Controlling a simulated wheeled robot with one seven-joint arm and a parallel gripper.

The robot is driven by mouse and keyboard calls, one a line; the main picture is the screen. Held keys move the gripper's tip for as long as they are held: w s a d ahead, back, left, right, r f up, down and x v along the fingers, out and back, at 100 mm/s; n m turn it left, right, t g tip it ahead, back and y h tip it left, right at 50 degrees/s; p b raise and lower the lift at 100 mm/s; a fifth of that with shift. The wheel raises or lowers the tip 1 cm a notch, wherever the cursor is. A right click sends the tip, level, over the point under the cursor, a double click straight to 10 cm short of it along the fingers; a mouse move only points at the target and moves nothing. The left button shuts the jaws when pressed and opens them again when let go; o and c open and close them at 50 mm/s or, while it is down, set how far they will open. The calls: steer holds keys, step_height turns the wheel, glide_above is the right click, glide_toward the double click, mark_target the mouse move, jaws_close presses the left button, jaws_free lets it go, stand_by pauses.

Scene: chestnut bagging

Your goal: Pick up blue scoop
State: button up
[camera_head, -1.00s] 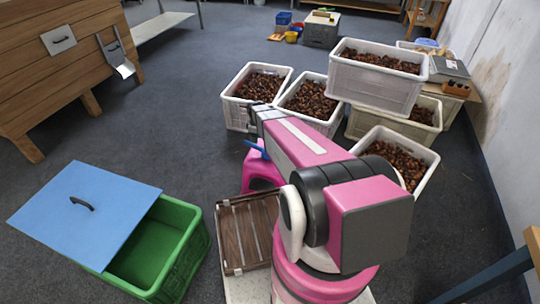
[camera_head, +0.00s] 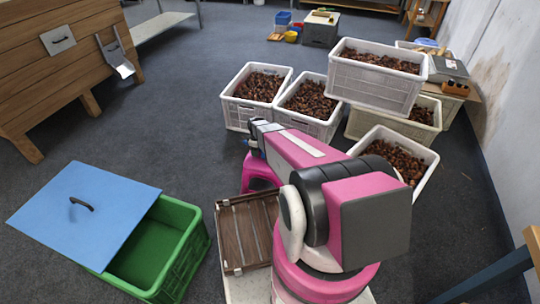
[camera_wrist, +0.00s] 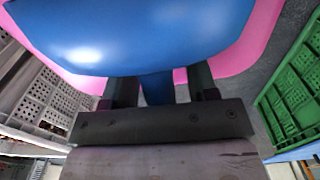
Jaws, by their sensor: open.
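The blue scoop (camera_wrist: 140,35) fills the top of the wrist view, above a pink stool (camera_wrist: 262,35). Its narrow blue handle shows between the two dark fingers of my gripper (camera_wrist: 160,88), with a gap on each side. My gripper is open around the handle. In the head view only a small bit of blue from the scoop (camera_head: 250,143) shows beside my wrist, at the edge of the pink stool (camera_head: 250,172). My forearm hides the rest of it and my fingertips there.
White crates of chestnuts (camera_head: 230,113) stand beyond the stool. A green crate (camera_head: 190,245) with a blue lid (camera_head: 60,215) is at lower left. A brown slatted tray (camera_head: 232,240) lies in front of the stool.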

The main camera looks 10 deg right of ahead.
jaws_close()
steer(key=shift+r, duration=0.15)
step_height(320, 180, up, 4)
steer(key=shift+f, duration=0.1)
steer(key=w+a+r, duration=0.7)
steer(key=w+a, duration=0.1)
steer(key=shift+a, duration=0.3)
